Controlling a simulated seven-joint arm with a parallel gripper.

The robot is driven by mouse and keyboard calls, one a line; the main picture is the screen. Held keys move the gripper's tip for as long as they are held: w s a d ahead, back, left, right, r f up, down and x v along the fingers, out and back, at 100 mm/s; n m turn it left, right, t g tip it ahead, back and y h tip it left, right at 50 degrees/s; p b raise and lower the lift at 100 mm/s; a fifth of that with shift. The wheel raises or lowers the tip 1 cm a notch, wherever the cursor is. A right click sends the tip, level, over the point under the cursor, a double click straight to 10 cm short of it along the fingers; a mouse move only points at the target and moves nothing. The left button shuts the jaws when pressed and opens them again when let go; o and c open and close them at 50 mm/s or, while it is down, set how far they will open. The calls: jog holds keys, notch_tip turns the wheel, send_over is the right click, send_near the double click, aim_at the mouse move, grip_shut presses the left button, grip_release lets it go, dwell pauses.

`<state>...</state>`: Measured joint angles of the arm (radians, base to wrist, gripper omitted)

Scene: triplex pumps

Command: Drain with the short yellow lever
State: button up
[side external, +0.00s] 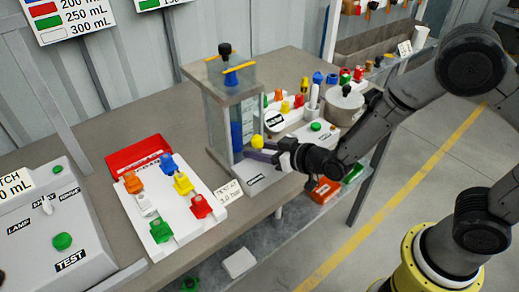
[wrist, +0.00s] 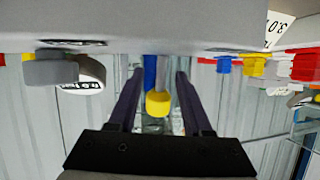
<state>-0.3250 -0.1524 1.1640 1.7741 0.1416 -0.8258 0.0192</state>
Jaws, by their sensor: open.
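The short yellow lever shows as a round yellow knob (side external: 257,141) low at the front of a clear tank (side external: 220,115) with blue liquid in it. In the wrist view the yellow knob (wrist: 158,104) is between the two dark fingers, with gaps on both sides. My gripper (side external: 258,153) is at the tank's lower front, its fingers around the knob's level. In the wrist view my gripper (wrist: 158,75) is open, with nothing clamped. Whether a finger touches the lever cannot be told.
Left of the tank is a white block with coloured knobs (side external: 168,205) and a red tray (side external: 138,154). A grey control box (side external: 60,235) stands at far left. More coloured knobs (side external: 284,106) and a round metal pot (side external: 345,103) are right of the tank.

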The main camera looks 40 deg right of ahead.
grip_shut()
